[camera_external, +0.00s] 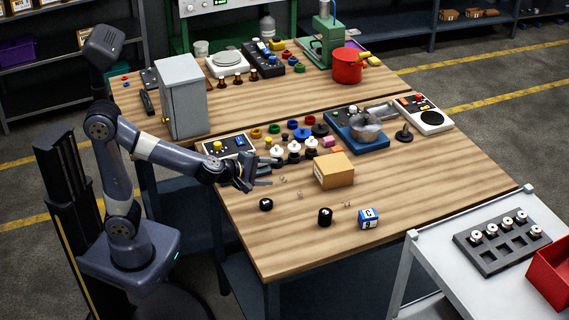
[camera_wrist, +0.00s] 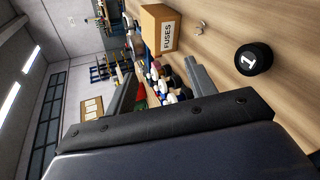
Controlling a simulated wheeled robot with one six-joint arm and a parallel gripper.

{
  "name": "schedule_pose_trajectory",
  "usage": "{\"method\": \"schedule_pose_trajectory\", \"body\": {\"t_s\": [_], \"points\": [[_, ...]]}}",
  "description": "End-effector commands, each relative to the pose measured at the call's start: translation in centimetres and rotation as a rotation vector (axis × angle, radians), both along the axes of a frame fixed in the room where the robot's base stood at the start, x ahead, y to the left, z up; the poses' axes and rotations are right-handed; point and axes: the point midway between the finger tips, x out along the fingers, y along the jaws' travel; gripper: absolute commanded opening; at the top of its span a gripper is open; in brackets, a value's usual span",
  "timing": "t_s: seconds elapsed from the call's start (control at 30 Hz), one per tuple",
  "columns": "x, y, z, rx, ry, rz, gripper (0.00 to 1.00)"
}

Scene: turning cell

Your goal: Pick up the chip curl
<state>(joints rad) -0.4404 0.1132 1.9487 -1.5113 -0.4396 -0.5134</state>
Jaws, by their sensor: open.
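Small, thin, pale metallic curls lie on the wooden bench in the external view: one curl (camera_external: 283,179) just right of my gripper, a second curl (camera_external: 300,195) and a third curl (camera_external: 347,204) farther right. They are too small to tell which is the chip curl. My gripper (camera_external: 267,173) is open and empty above the bench's left side, its fingers pointing right. In the wrist view my gripper (camera_wrist: 160,68) shows two spread fingers with nothing held between them. A small shiny curl (camera_wrist: 203,26) lies on the wood there, beyond the right finger.
Black cylinders (camera_external: 266,204) (camera_external: 325,216) and a blue-white cube (camera_external: 368,218) are nearer the front. White-and-black knobs (camera_external: 294,150) stand behind, near a control box (camera_external: 229,146). The front bench surface is mostly clear.

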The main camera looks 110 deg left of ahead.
Motion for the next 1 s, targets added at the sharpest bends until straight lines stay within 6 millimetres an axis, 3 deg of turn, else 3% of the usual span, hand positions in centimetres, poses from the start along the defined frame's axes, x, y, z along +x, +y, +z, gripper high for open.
{"method": "schedule_pose_trajectory", "body": {"t_s": [0.2,0.57,1.0], "points": [[-3.3,1.9,-0.4,-0.317,-0.454,0.286,0.53],[-7.1,3.5,-0.3,-0.688,-1.033,0.599,0.53],[-6.9,3.4,-6.5,-0.683,-1.011,0.598,0.53]]}}
